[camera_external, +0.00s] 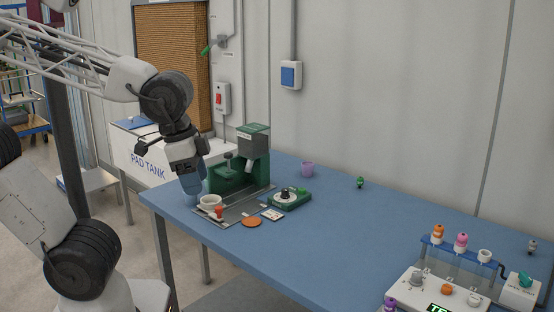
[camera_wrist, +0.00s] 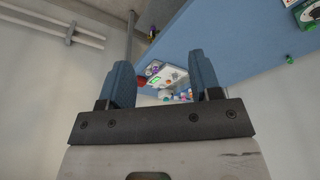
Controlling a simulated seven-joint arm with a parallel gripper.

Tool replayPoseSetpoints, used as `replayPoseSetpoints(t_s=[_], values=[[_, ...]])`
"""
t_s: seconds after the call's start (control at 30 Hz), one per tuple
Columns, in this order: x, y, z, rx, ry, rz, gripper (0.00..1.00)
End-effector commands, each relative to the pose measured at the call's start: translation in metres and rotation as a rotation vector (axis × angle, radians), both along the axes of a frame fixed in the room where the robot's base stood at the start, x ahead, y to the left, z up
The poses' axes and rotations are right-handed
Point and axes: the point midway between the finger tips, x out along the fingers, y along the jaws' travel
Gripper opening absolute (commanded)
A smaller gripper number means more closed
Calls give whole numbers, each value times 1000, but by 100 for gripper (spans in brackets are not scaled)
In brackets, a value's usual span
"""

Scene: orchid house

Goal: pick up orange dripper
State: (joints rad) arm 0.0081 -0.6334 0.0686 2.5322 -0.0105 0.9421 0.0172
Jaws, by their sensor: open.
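Several orange things show in the outside view, and I cannot tell for certain which is the dripper. An orange piece (camera_external: 446,289) sits on the white station at the lower right. An orange-topped piece (camera_external: 438,231) stands in the blue rack behind it. A flat orange disc (camera_external: 251,222) lies on the table before the green machine. My gripper (camera_external: 190,184) points down near the table's left end, close to the white cup. In the wrist view my gripper (camera_wrist: 160,60) has its blue fingers apart with nothing held between them.
The green machine (camera_external: 226,178), a white cup (camera_external: 209,202) and a red-topped piece (camera_external: 219,212) are close to my gripper. A green scale (camera_external: 289,200) and purple cup (camera_external: 307,169) stand farther right. The middle of the blue table (camera_external: 350,230) is clear.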

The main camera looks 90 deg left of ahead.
Motion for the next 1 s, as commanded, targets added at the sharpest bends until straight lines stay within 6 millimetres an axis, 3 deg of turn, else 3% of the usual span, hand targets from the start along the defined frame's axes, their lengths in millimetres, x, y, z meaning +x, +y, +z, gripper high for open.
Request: replayPoseSetpoints(t_s=[0.47,0.67,1.0], values=[[12,-2,3,-32,20,40,58],[40,-4,7,-105,67,133,58],[110,-8,14,-276,178,353,58]])
